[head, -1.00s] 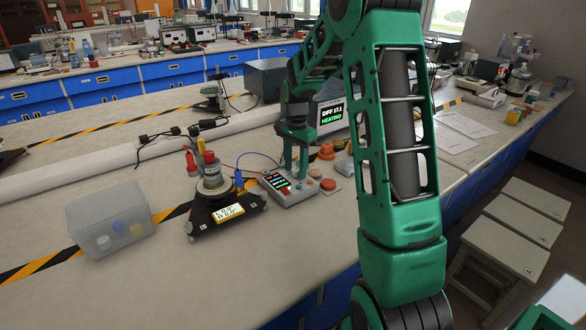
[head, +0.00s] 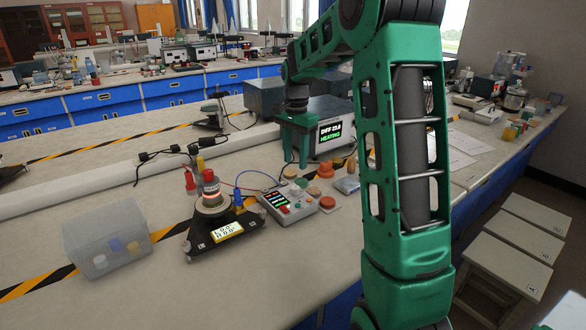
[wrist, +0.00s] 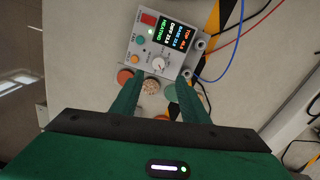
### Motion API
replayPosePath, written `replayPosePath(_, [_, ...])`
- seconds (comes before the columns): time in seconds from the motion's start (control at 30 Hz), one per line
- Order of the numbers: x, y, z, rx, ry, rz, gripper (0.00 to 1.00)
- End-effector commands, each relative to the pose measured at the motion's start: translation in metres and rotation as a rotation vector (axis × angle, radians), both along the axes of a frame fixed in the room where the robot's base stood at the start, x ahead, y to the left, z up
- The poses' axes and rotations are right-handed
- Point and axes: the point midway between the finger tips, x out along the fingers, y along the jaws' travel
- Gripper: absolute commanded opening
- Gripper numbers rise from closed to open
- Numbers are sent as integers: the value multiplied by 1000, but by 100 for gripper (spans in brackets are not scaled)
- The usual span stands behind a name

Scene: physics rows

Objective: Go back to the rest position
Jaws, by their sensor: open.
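My gripper (head: 296,160) is open and empty, raised above the bench behind the grey control box (head: 287,203). In the wrist view its two green fingers (wrist: 158,92) are spread apart, pointing towards the box (wrist: 145,50). The fingers are clear of the box. The box has a small lit screen (wrist: 177,38) with a green "HEATING" line, a knob and several buttons. My green arm hides part of the bench on the right.
A black-based apparatus (head: 213,235) with a glowing red ring stands left of the box. A clear bin (head: 105,243) is further left. A grey instrument (head: 329,133) shows "HEATING" behind the gripper. Coloured discs (head: 326,203) lie right of the box. Wires cross the bench. Front bench is clear.

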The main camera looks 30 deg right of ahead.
Motion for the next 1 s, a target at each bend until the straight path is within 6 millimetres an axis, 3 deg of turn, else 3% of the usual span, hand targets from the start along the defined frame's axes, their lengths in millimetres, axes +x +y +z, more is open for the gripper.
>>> replayPosePath(0.67, [-2,0,5,-1,0,5,41])
replayPosePath(0.77, [-16,1,11,-8,0,32,41])
replayPosePath(0.87, [-45,3,20,-21,4,92,41])
replayPosePath(1.0, [-103,7,32,-36,12,206,41])
